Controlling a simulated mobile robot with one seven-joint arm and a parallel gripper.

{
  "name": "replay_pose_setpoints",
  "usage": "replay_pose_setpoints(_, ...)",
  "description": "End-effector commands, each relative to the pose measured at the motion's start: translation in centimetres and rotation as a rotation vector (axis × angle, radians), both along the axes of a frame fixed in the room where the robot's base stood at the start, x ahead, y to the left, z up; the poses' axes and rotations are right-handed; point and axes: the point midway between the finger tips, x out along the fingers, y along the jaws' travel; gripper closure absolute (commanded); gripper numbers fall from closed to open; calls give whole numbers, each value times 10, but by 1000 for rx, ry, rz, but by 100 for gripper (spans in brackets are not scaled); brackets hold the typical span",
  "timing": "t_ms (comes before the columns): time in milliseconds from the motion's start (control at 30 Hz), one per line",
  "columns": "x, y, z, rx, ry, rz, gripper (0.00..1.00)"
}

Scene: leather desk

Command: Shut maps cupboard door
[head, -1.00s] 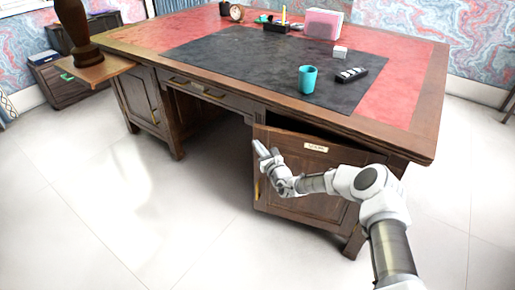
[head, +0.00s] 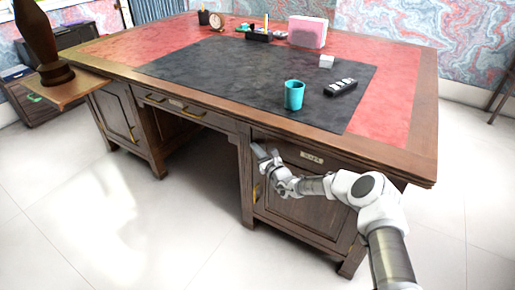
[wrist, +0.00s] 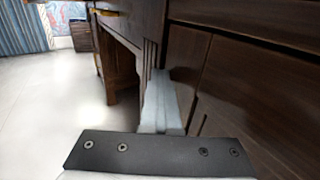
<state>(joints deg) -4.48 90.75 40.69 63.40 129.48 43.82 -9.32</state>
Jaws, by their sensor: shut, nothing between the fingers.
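The brass handle (head: 257,190) shows just below my gripper. In the wrist view the closed fingers (wrist: 160,95) point along the door face (wrist: 215,85); contact is unclear.
The desk top (head: 400,90) carries a teal cup (head: 294,95), a black remote-like object (head: 341,87) and a pink-and-white box (head: 307,32). A pull-out board (head: 70,90) with a dark statue (head: 42,45) sticks out at left. The floor (head: 130,220) in front is clear.

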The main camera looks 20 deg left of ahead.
Motion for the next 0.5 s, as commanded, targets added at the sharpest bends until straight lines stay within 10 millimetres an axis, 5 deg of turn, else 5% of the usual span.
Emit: replay_pose_setpoints(500, 5, -2, 4, 3, -3, -8, 100)
